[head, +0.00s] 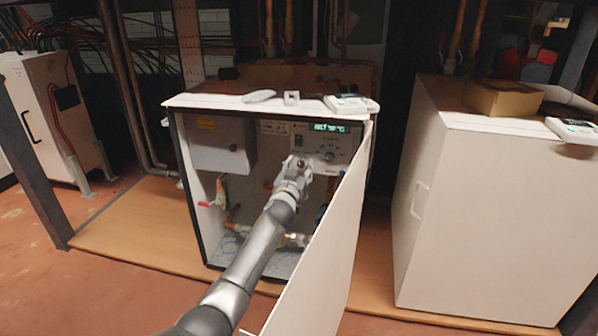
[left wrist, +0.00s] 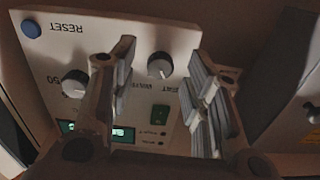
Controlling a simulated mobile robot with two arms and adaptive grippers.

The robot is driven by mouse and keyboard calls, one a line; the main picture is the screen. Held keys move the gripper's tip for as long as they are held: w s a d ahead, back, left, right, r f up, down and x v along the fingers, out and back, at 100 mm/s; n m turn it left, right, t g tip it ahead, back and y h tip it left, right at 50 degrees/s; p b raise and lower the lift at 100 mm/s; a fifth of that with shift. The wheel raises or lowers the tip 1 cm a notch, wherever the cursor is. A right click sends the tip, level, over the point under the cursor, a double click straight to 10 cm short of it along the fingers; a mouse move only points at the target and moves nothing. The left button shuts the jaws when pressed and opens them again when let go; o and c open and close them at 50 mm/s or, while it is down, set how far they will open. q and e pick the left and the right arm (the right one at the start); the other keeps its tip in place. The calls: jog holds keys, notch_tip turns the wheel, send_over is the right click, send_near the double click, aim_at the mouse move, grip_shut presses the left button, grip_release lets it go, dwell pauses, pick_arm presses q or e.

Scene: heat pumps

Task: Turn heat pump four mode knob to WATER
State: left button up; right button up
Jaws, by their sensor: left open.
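The open heat pump cabinet (head: 246,104) stands in the middle of the head view, with its control panel (head: 340,142) at upper right inside. My left gripper (head: 298,163) is in front of the panel's lower left part. In the left wrist view the panel is upside down. The mode knob (left wrist: 160,65), round and grey, shows between the open fingers of my left gripper (left wrist: 165,85), with "WATER" and "HEAT" lettering just below it in the picture. The fingers appear apart from the knob. Its exact pointer direction is too dark to tell. My right gripper is in neither view.
Another knob (left wrist: 75,83), a green switch (left wrist: 160,117) and a blue reset button (left wrist: 31,28) are close by on the panel. The open white door (head: 325,250) stands right of my left arm. A closed white cabinet (head: 480,200) stands at right.

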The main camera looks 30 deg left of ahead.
pick_arm(q)
jog(key=shift+c, duration=0.2)
grip_shut()
jog(key=shift+m, duration=0.3)
jog(key=m, duration=1.1)
jog(key=shift+p, duration=0.3)
jog(key=shift+m, duration=0.3)
jog(key=shift+o, duration=0.2)
grip_release()
